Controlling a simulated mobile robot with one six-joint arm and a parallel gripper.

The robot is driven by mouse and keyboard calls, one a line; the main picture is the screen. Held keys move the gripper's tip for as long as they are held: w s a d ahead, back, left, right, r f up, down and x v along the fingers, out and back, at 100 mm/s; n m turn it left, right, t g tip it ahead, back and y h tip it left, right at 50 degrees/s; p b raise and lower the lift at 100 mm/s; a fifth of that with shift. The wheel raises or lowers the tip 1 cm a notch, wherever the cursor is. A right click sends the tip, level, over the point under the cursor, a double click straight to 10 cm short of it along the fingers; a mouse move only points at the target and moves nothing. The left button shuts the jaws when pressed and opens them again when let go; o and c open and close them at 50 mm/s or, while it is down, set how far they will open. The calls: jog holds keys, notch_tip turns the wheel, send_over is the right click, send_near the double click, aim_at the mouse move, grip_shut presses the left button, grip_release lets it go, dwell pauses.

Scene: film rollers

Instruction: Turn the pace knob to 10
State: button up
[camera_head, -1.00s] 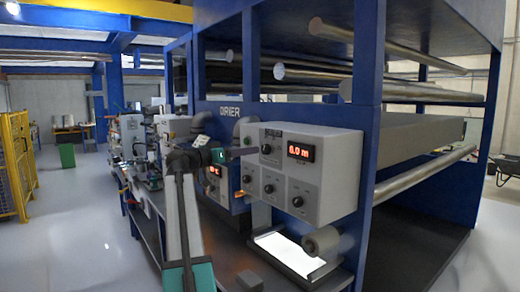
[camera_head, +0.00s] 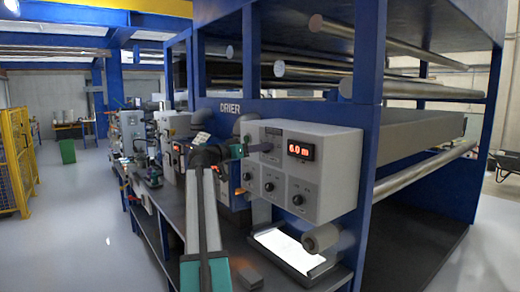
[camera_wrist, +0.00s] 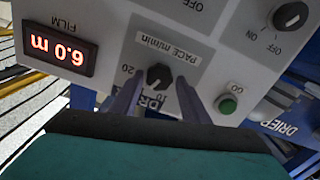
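The pace knob (camera_wrist: 159,76) is a small black dial on a grey plate labelled "PACE m/min", upside down in the wrist view. A "20" mark shows beside it; the other marks are partly hidden or too small to read surely. Where its pointer stands is hard to tell. My gripper (camera_wrist: 160,78) is open, with one finger on each side of the knob and gaps visible. In the head view my gripper (camera_head: 240,150) is at the left of the control box (camera_head: 330,180), close to the pace knob (camera_head: 267,147).
A lit display (camera_wrist: 60,48) reads "6.0 m" under the label FILM. A green GO button (camera_wrist: 228,104) sits close beside one finger. An ON/OFF knob (camera_wrist: 290,16) is further off. A roller (camera_head: 322,239) and a bright lit tray (camera_head: 288,250) are below the box.

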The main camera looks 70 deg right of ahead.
jog(key=c, duration=0.7)
jog(key=shift+a, duration=0.1)
jog(key=shift+n, duration=0.3)
jog(key=n+p, duration=0.1)
jog(key=n, duration=0.8)
jog(key=shift+w+r, duration=0.1)
jog(key=shift+w, duration=0.05)
